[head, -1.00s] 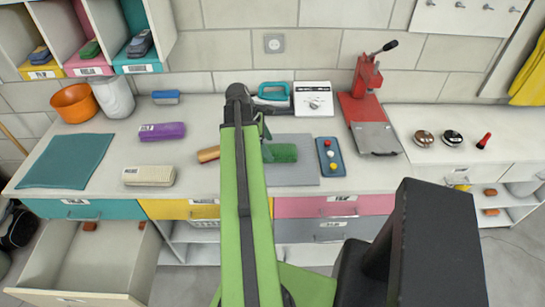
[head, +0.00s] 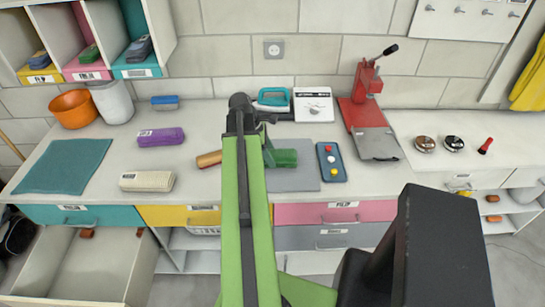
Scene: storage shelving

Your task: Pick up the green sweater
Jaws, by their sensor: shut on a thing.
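The green sweater (head: 284,158) is a small folded bundle above the grey mat (head: 295,180) in the middle of the counter. My gripper (head: 267,150) is at its left end and shut on it. My green arm hides part of the gripper and the mat's left side. I cannot tell how far the sweater is off the mat.
A purple bundle (head: 161,137) and a cream bundle (head: 147,181) lie on the left of the counter (head: 205,115). An orange-brown item (head: 209,159) lies just left of my arm. A button panel (head: 331,162) and a red press (head: 367,110) stand to the right. An open drawer (head: 80,270) juts out at lower left.

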